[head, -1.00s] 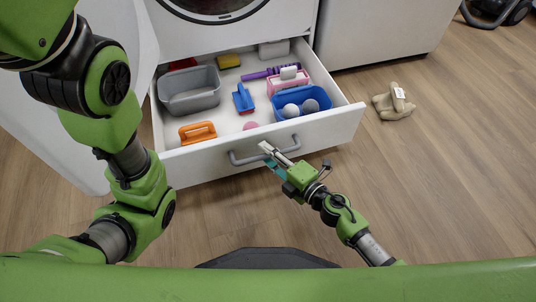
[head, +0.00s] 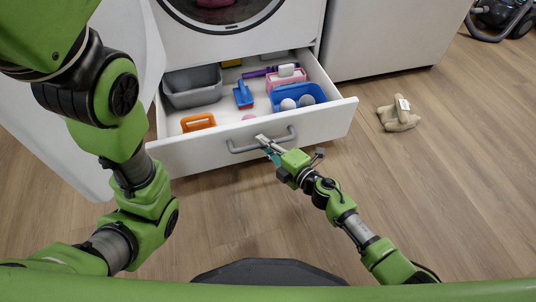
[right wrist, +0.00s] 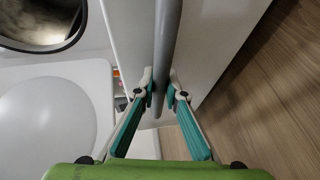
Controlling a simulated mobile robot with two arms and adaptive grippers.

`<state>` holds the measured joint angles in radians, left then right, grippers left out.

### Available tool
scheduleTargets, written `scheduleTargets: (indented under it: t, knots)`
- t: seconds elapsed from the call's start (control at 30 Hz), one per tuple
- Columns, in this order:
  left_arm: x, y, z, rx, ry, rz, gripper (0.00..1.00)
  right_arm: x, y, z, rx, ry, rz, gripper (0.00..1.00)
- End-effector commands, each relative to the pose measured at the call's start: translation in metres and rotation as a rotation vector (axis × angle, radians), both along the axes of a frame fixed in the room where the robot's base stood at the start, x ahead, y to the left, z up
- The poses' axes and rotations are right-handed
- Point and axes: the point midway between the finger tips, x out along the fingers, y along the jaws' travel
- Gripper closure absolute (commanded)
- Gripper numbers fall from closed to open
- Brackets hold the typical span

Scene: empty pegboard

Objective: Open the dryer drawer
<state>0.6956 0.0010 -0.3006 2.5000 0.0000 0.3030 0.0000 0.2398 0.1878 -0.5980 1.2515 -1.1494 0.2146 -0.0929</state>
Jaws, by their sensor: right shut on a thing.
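The white dryer drawer (head: 330,125) is pulled out below the dryer (head: 240,38), part way open with its contents showing. A grey bar handle (head: 236,149) runs across its front. My right gripper (head: 262,141) is at the middle of the handle in the head view. In the right wrist view the handle (right wrist: 167,50) runs between the two teal-padded fingers (right wrist: 160,92), and the gripper is shut on it. My left arm shows at the left of the head view, but its gripper is out of frame.
The drawer holds a grey bin (head: 192,88), a blue bin (head: 298,97), an orange-handled item (head: 198,122) and a blue brush (head: 243,95). A beige cloth item (head: 399,117) lies on the floor at right. The floor in front of the drawer is clear.

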Motion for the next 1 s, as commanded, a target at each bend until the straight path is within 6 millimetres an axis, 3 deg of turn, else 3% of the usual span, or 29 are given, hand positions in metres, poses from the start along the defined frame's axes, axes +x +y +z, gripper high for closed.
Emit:
scheduleTargets:
  t: [0.2, 0.53, 0.57, 0.6, 1.0]
  knots:
    - [0.0005, 0.0, -0.0027, 0.0, 0.002, 0.0, 0.6, 0.0151, 0.0041, -0.0013, -0.003, 0.002, -0.002, 1.0]
    - [-0.0001, 0.0, -0.002, 0.0, 0.0, 0.001, 0.6, 0.0156, 0.0042, -0.001, -0.003, 0.002, -0.002, 1.0]
    - [-0.0002, 0.0, -0.0019, 0.001, 0.0, 0.001, 0.6, 0.0156, 0.0042, -0.001, -0.003, 0.002, -0.002, 0.81]
    - [-0.0005, 0.0, -0.0017, 0.0, -0.001, 0.001, 0.6, 0.0155, 0.0042, -0.0009, -0.003, 0.002, -0.002, 0.71]
    - [-0.0002, 0.0009, -0.0012, -0.004, 0.0, -0.001, 0.6, 0.0136, 0.0027, 0.0, -0.003, 0.0, 0.0, 0.71]
